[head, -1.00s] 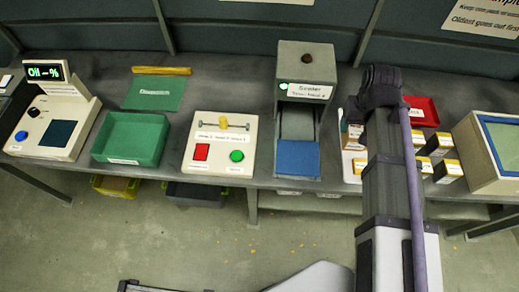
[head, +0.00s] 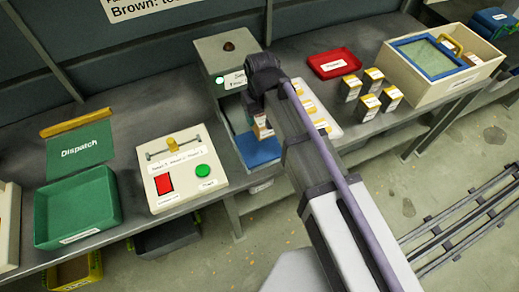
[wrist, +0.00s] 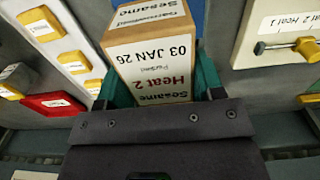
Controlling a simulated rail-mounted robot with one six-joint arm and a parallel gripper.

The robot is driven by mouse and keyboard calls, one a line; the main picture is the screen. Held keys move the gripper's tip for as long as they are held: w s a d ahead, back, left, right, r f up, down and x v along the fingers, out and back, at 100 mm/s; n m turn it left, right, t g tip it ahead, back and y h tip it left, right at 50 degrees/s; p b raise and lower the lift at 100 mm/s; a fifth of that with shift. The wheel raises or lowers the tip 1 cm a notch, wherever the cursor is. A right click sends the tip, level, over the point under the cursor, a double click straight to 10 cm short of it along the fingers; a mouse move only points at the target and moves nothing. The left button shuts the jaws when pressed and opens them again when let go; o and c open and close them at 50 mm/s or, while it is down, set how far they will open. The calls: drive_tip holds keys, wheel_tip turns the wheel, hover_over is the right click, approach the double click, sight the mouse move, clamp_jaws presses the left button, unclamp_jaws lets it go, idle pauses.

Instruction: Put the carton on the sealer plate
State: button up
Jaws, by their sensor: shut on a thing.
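My gripper (wrist: 157,88) is shut on a carton (wrist: 155,55), its green fingers on either side of it. The carton is brown with a white label reading Sesame, Heat 2, Pressed 03 JAN 26. In the head view the carton (head: 262,127) shows beside my wrist, over or close to the blue sealer plate (head: 257,152). I cannot tell whether it touches the plate. The sealer (head: 224,52) is a grey housing with a brown knob and a small green light. My arm hides part of it. A bit of blue plate (wrist: 196,10) shows in the wrist view.
A white tray (head: 336,130) holding several yellow-topped cartons lies right of the sealer. Several more cartons stand by the red tray (head: 334,63). A white panel (head: 180,168) with red and green buttons and a slider sits left of the sealer, beside the green bin (head: 77,208).

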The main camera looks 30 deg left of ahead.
wheel_tip(320, 180, down, 10)
drive_tip(key=b, duration=1)
drive_tip(key=shift+f, duration=0.25)
drive_tip(key=shift+r, duration=0.35)
drive_tip(key=shift+f, duration=0.3)
drive_tip(key=o, duration=1.1)
drive_tip(key=shift+r, duration=0.1)
wheel_tip(320, 180, up, 13)
drive_tip(key=p, duration=1.2)
drive_tip(key=shift+p, duration=0.3)
drive_tip(key=shift+f, duration=0.25)
drive_tip(key=shift+f, duration=0.1)
